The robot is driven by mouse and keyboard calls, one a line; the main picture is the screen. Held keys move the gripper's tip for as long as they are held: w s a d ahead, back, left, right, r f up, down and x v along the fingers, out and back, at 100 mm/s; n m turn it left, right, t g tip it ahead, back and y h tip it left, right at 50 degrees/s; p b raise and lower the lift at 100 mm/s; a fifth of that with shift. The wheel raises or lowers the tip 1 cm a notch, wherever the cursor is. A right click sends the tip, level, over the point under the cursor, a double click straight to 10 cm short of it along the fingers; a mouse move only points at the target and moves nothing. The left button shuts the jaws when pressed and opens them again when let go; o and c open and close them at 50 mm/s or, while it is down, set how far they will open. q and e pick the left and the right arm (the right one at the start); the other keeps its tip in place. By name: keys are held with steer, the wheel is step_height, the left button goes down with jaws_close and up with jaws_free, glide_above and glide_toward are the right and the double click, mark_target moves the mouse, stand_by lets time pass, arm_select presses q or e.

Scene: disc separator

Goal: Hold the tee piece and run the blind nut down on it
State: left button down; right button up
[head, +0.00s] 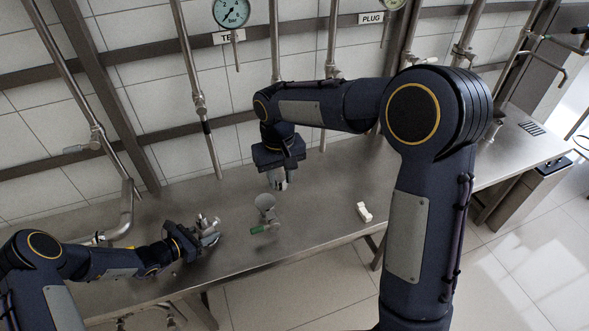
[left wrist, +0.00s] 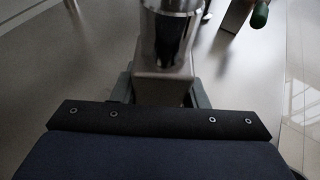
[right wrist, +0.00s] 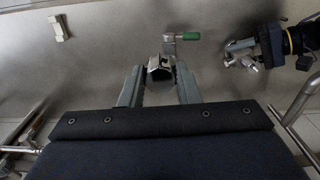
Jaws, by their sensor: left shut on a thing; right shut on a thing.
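My left gripper (head: 208,238) is low over the bench at the left and shut on the tee piece (head: 207,222), a shiny metal fitting. In the left wrist view the tee piece (left wrist: 165,55) stands up between the fingers. My right gripper (head: 279,183) points down above the bench, to the right of the tee piece and apart from it. It is shut on the blind nut (right wrist: 160,69), a short metal piece with a dark hollow in the right wrist view. In that view the tee piece (right wrist: 240,52) shows at the right, in the left gripper.
Pipes and gauges (head: 232,12) line the tiled wall behind.

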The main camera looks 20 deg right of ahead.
steer(key=w+a+f+n, duration=0.1)
steer(key=w+a, duration=0.3)
steer(key=a, duration=0.7)
steer(key=w+a+f+n, duration=0.1)
steer(key=w+a+f, duration=0.3)
steer(key=a, duration=0.7)
steer(key=shift+w+a, duration=0.15)
steer(key=shift+f, duration=0.1)
steer(key=shift+n, duration=0.3)
steer(key=shift+f, duration=2.75)
steer(key=n, duration=0.6)
steer(key=shift+n, duration=0.3)
steer(key=n, duration=0.7)
steer(key=shift+w, duration=0.1)
steer(key=shift+f, duration=1)
